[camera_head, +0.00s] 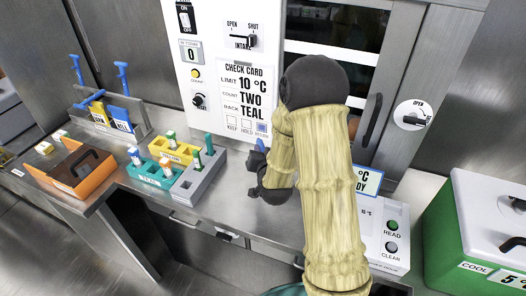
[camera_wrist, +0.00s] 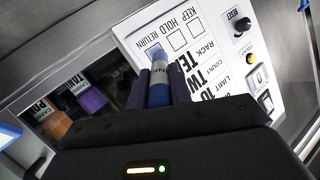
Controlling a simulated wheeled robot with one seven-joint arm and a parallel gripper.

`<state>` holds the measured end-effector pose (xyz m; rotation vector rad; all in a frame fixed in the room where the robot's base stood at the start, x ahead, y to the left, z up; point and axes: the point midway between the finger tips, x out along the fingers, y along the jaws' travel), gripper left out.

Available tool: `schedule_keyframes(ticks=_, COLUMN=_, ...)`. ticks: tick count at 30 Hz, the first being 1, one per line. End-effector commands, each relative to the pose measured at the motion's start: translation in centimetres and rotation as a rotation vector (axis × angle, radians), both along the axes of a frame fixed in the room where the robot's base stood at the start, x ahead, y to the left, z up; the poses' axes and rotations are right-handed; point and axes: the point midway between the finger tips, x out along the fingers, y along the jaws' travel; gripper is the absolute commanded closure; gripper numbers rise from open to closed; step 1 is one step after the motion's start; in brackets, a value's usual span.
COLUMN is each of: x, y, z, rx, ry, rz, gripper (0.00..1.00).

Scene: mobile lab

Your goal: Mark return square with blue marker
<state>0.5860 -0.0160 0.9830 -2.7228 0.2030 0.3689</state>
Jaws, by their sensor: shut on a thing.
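The white check card (camera_head: 246,92) hangs on the panel, with LIMIT 10 °C, COUNT TWO, RACK TEAL and a row of squares for KEEP, HOLD and RETURN. My gripper (camera_wrist: 158,88) is shut on the blue marker (camera_wrist: 158,92), which points at the card. The marker's front end is at the RETURN square (camera_wrist: 153,50), which looks bluish; I cannot tell ink from marker tip there. In the head view the RETURN square (camera_head: 261,127) also looks blue, just above my gripper (camera_head: 262,158). The KEEP square (camera_head: 231,120) and HOLD square (camera_head: 246,124) look blank.
A teal rack (camera_head: 150,178), a yellow rack (camera_head: 172,151) and a grey rack (camera_head: 198,178) stand on the bench left of my arm. An orange tray (camera_head: 65,181) lies further left. A green cool box (camera_head: 465,225) stands at right.

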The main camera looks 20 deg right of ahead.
Motion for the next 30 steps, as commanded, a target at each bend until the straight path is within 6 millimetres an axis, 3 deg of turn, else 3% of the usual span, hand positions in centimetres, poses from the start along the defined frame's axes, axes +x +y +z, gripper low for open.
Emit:
schedule_keyframes(ticks=13, x=-2.3, y=1.8, z=-0.1, rx=0.0, ry=-0.001, rz=0.002, gripper=1.0)
schedule_keyframes(ticks=30, x=-2.4, y=1.7, z=0.0, rx=0.0, ry=0.0, rz=0.0, gripper=1.0)
